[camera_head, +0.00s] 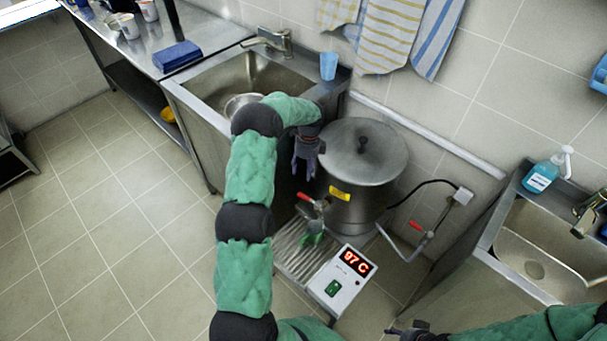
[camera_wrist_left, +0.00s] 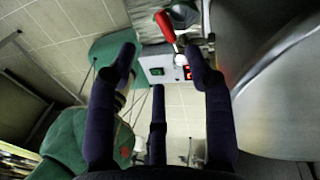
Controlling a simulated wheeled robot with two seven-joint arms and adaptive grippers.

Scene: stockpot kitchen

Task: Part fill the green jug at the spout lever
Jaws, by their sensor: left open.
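The green jug (camera_head: 313,239) sits on the slatted drip tray (camera_head: 290,251), below the pot's spout. It is small and partly covered, so its inside and any fill cannot be made out. The red spout lever (camera_head: 306,198) sticks out from the steel stockpot (camera_head: 352,205); it also shows in the left wrist view (camera_wrist_left: 165,27), beyond the fingertips. My left gripper (camera_head: 305,168) is open and empty, above the lever and beside the pot, apart from the lever. It shows in the left wrist view (camera_wrist_left: 160,62). My right gripper (camera_head: 408,331) is at the bottom edge, mostly cut off.
A control box (camera_head: 345,283) reads 97 C with a green switch. A second red-handled tap (camera_head: 421,232) is right of the pot. Sinks stand at the back left (camera_head: 240,75) and right (camera_head: 545,240). A blue cup (camera_head: 328,66) stands by the left sink. Tiled floor is clear at left.

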